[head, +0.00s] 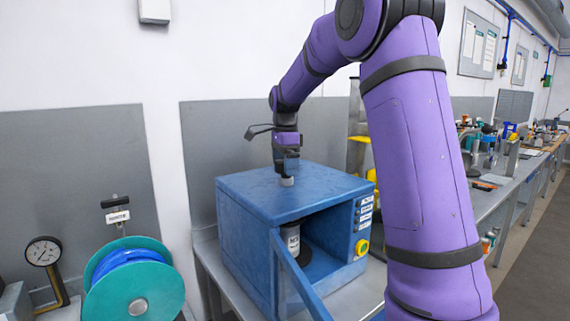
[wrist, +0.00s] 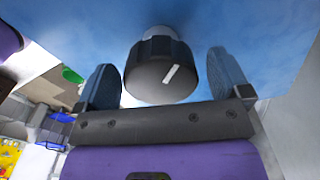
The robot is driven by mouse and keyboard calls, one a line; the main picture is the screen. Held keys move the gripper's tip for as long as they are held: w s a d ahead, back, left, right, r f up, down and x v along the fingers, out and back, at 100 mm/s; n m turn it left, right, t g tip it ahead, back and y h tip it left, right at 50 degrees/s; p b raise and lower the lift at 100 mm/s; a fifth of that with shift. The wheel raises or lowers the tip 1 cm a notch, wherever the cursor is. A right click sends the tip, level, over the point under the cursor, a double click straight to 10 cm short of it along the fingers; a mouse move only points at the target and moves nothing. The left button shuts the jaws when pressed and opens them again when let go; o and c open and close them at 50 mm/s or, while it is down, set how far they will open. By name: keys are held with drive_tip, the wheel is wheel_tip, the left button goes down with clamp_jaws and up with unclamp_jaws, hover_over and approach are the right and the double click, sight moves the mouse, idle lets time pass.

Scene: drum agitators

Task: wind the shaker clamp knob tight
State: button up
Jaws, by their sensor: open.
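The shaker is a blue box (head: 260,205) on the grey bench, with its front door open. Its clamp knob shows in the wrist view as a dark round knob (wrist: 158,72) with a white pointer line, on a pale shaft at the blue top. In the head view my gripper (head: 287,172) points down over the box top, around a small pale part (head: 287,181). In the wrist view my gripper (wrist: 165,85) is open, one finger each side of the knob, with gaps between. A dark can with a pale label (head: 291,240) stands inside the box.
The open blue door (head: 296,277) juts out in front. A panel with a yellow button (head: 362,247) is on the box's right front. A teal reel (head: 135,290) and a dial gauge (head: 43,252) stand at left. A cluttered bench (head: 500,170) runs along the right.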

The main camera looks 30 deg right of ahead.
drive_tip(key=shift+c, duration=0.2)
drive_tip(key=c, duration=0.9)
drive_tip(key=shift+n, duration=0.3)
